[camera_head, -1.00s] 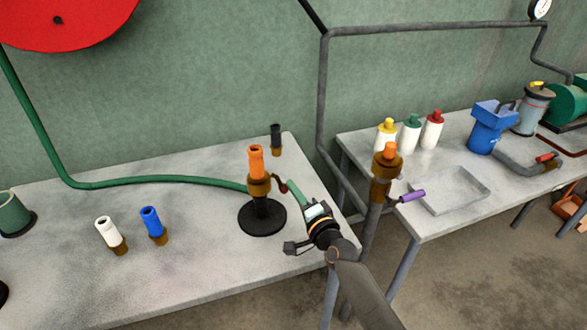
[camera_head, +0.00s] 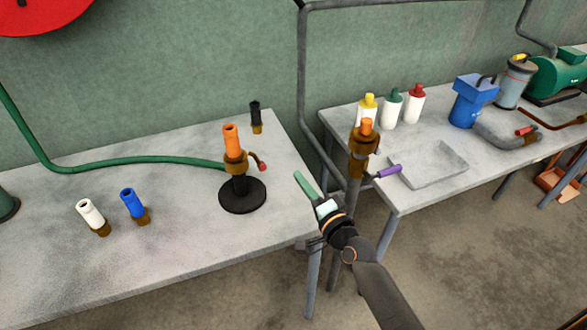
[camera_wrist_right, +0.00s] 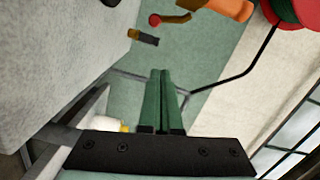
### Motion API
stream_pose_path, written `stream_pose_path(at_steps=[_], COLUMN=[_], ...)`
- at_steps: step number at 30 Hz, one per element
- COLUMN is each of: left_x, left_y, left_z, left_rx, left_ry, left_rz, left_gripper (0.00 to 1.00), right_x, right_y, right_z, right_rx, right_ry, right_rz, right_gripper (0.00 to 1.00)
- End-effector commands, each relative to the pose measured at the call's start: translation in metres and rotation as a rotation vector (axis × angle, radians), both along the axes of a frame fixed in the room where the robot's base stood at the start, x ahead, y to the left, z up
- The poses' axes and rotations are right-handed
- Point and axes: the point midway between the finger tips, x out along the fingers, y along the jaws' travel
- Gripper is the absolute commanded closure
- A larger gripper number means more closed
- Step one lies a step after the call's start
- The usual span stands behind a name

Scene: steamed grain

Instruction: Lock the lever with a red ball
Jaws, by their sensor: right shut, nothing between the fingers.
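The lever (camera_head: 255,158) is a short curved brown arm with a red ball (camera_head: 263,167) at its end. It sticks out to the right from the brown collar of the orange nozzle (camera_head: 231,137), which stands upright on a round black base (camera_head: 242,197). My right gripper (camera_head: 298,174) is to the right of the ball, apart from it, with its green fingers together and empty. In the right wrist view, the gripper (camera_wrist_right: 160,72) is shut, and the red ball (camera_wrist_right: 154,20) and lever (camera_wrist_right: 178,18) show beyond the fingertips. My left gripper is out of view.
White (camera_head: 92,215) and blue (camera_head: 132,205) nozzles stand left on the near table (camera_head: 60,275), a black one (camera_head: 255,115) behind. A green hose (camera_head: 130,160) runs to the orange nozzle. A brown pipe with an orange top (camera_head: 363,145) rises right of my gripper, between the tables.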

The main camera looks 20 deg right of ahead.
Motion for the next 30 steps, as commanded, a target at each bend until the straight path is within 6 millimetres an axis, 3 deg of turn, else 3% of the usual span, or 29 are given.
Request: stream_pose_path(at_steps=[6,23,26,30], left_x=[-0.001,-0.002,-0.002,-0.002], left_y=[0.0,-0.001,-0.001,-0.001], left_z=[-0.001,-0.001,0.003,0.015], left_rx=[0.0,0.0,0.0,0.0], left_ry=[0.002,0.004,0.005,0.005], left_rz=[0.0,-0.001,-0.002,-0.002], left_gripper=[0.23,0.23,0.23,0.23], right_x=[-0.018,-0.02,-0.029,-0.074], right_y=[-0.003,-0.003,0.001,0.015], right_z=[0.0,0.0,-0.01,-0.055], right_rx=[0.0,-0.002,-0.066,-0.375], right_ry=[-0.001,0.0,0.027,0.138], right_rz=[-0.001,0.0,0.014,0.097], right_gripper=[1.0,1.0,1.0,1.0])
